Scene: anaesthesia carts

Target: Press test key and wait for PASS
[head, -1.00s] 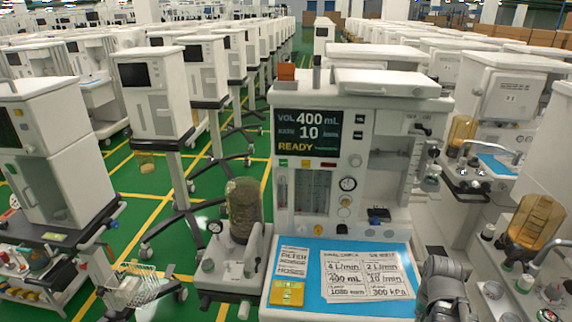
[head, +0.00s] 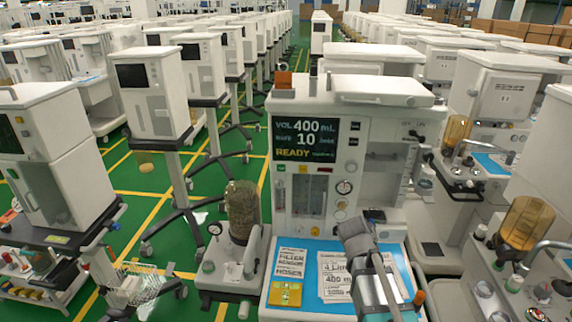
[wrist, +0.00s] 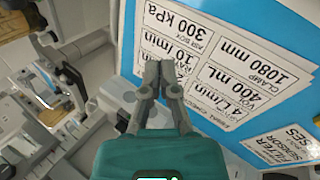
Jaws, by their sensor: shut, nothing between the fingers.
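The anaesthesia machine (head: 385,158) stands upright in the middle of the head view. Its dark display (head: 307,140) reads VOL 400 mL, 10 and a yellow READY; no PASS shows. Small coloured keys, including a green one (head: 281,164), sit in a row under the display. I cannot tell which is the test key. My arm covers part of the cards in the head view.
The blue work surface (head: 317,302) carries printed cards (head: 290,262) and a yellow plate (head: 285,295). A canister (head: 241,212) stands left of the machine. Another machine with an amber jar (head: 527,222) is close on the right.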

